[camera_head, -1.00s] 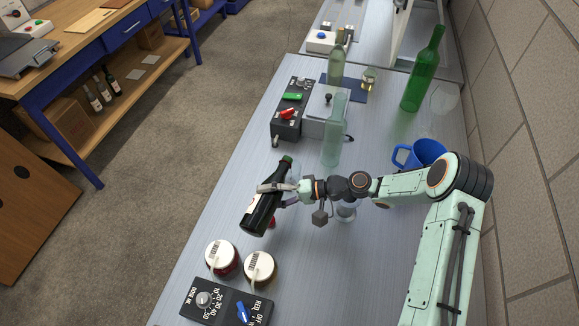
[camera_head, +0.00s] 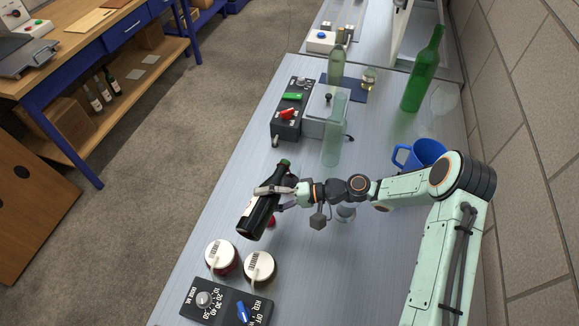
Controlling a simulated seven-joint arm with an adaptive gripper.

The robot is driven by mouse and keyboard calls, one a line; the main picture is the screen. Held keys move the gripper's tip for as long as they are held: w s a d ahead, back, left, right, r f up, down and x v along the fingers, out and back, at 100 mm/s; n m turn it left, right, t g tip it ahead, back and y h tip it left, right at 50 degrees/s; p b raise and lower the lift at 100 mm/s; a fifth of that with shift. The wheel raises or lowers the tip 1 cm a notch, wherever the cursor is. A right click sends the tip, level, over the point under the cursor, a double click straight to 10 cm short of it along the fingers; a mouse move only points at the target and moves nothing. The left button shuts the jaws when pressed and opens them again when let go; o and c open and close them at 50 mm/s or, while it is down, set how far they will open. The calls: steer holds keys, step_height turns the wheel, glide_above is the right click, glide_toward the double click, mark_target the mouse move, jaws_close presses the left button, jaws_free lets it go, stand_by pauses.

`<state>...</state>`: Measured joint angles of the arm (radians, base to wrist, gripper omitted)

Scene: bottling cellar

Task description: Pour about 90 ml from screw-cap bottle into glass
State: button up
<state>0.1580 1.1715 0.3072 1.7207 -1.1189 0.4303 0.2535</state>
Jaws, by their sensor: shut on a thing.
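A dark bottle with a pale label and a green neck, the screw-cap bottle (camera_head: 257,218), is in my gripper (camera_head: 277,196). My gripper is shut around its upper body and holds it tilted, neck toward the back right. I cannot tell whether its cap is on. I cannot make out any liquid in the glass. The bottle is to the left of the glass, apart from it.
Two white-lidded jars (camera_head: 260,268) and a black dial box (camera_head: 228,302) stand at the front. A blue mug (camera_head: 424,153), a clear bottle (camera_head: 334,130), a tall green bottle (camera_head: 423,75) and a black control box (camera_head: 290,110) stand farther back. A small red object (camera_head: 271,221) lies beside the held bottle.

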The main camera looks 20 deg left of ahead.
steer(key=shift+r+m, duration=0.3)
steer(key=shift+r, duration=0.25)
stand_by(1.7)
steer(key=f+n, duration=0.1)
steer(key=f, duration=0.1)
steer(key=shift+s+f+n+t+h, duration=0.2)
steer(key=shift+f+n+t+h, duration=0.1)
steer(key=shift+n+t, duration=0.1)
steer(key=shift+s+f+n, duration=0.1)
steer(key=shift+s+n, duration=0.05)
steer(key=shift+n, duration=0.25)
steer(key=shift+d+f+n+t, duration=0.1)
steer(key=shift+f+n+t, duration=0.15)
steer(key=shift+t, duration=0.25)
steer(key=shift+f+n+h, duration=0.25)
steer(key=shift+f+h, duration=0.05)
steer(key=shift+f, duration=0.25)
stand_by(0.4)
